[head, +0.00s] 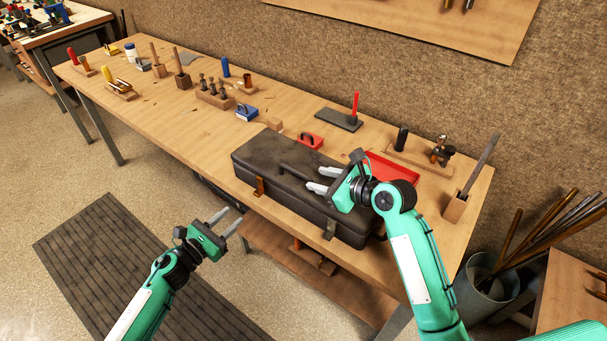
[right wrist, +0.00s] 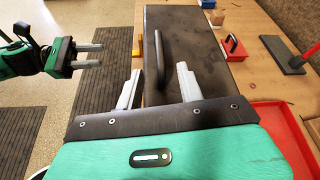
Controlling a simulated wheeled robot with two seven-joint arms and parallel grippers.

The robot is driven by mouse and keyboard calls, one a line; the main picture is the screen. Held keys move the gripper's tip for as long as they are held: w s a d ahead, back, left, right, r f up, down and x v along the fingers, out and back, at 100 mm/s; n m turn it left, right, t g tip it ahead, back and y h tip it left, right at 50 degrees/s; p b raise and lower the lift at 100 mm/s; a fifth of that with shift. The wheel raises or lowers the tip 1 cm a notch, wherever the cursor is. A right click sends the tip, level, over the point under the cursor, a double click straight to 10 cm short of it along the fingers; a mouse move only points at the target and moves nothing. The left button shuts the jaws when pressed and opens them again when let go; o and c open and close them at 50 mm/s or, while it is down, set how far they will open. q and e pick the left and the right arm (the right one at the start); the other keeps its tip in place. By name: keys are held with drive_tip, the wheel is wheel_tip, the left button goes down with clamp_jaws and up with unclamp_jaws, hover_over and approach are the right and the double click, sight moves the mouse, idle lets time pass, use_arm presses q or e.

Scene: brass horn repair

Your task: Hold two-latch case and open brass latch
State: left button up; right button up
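A dark two-latch case (head: 275,155) lies shut on the workbench near its front edge, with a handle on its lid. Its brass latch (head: 260,186) is on the front face toward the left; a darker grey latch (head: 330,229) is further right. My right gripper (head: 314,180) is open above the right part of the lid. In the right wrist view its fingers (right wrist: 160,88) are spread to either side of the near end of the case handle (right wrist: 159,58), with nothing held. My left gripper (head: 228,221) is open and empty, in front of the bench, left of and lower than the case.
A red tray (head: 392,171) lies right of the case, partly behind my right arm. Several tools in wooden holders line the bench. A bucket of rods (head: 490,290) stands right.

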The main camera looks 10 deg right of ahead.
sight(305, 176)
drive_tip(key=x, duration=0.8)
clamp_jaws()
drive_tip(key=shift+f, duration=0.1)
idle(1.0)
